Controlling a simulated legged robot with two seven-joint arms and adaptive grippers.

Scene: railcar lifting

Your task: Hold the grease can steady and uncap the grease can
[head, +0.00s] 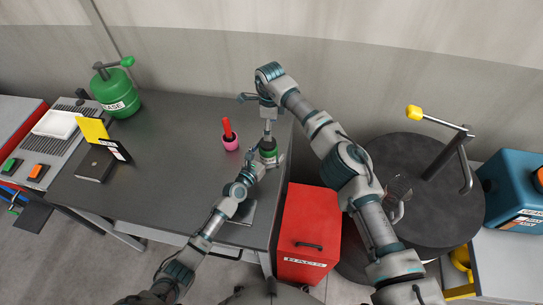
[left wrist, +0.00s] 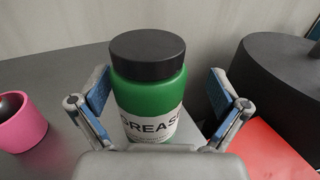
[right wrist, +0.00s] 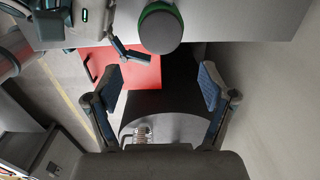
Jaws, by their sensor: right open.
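The green grease can (head: 268,146) stands upright near the right end of the dark table. In the left wrist view the can (left wrist: 150,95) has its black cap (left wrist: 147,55) on and a white label. My left gripper (head: 268,162) is low at the can, its open fingers on either side. A gap shows between the can and the right-hand finger in the left wrist view. My right gripper (head: 265,112) is above the can, pointing down. In the right wrist view its fingers are open and empty, and the cap (right wrist: 160,30) lies beyond them near the top edge.
A pink cup (head: 230,143) with a red-handled item stands left of the can. A larger green grease container (head: 117,94) is at the table's back left. A red cabinet (head: 308,232) and dark round drum (head: 430,185) stand to the right. The table's middle is clear.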

